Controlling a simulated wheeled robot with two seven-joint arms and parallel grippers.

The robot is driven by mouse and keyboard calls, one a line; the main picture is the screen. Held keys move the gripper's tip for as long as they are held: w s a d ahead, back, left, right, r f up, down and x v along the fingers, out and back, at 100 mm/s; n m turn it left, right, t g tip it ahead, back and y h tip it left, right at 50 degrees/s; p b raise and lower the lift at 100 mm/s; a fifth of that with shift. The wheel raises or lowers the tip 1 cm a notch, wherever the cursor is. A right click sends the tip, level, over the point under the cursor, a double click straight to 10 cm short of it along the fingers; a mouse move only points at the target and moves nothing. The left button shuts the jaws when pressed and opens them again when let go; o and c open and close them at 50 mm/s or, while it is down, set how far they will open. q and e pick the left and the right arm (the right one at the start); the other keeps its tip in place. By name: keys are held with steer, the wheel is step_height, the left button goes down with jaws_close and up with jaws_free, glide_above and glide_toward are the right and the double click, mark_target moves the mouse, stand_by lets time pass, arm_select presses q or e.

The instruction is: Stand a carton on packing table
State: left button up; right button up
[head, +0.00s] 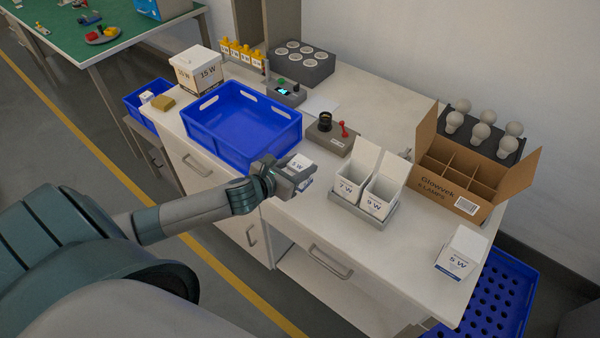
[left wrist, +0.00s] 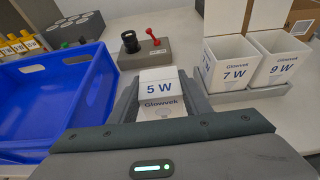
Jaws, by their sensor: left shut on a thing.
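My left gripper (head: 289,180) is shut on a small white carton (head: 298,163) marked 5 W. In the left wrist view the carton (left wrist: 160,95) sits between the fingers of the gripper (left wrist: 158,103), its 5 W and Glowvek print facing the camera. The gripper is over the front edge of the white packing table (head: 318,191), between the blue tote and a grey tray. Whether the carton touches the table cannot be told. Another white carton (head: 460,253) marked 5 W stands on the table's right end. My right gripper is not in view.
A blue tote (head: 245,153) stands left of the gripper. A grey tray (head: 350,214) holds open cartons marked 7 W (head: 350,186) and 9 W (head: 377,204). A divided brown box (head: 440,190) stands behind. A grey test socket (head: 331,141) with a red lever is beyond the gripper.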

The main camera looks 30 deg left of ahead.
arm_select(q)
step_height(320, 180, down, 3)
steer(key=shift+r+p, duration=0.1)
steer(key=shift+p, duration=0.3)
steer(key=shift+f, duration=0.35)
steer(key=shift+f, duration=0.15)
steer(key=o, duration=1.1)
steer(key=shift+c, duration=0.2)
steer(key=shift+r, duration=0.2)
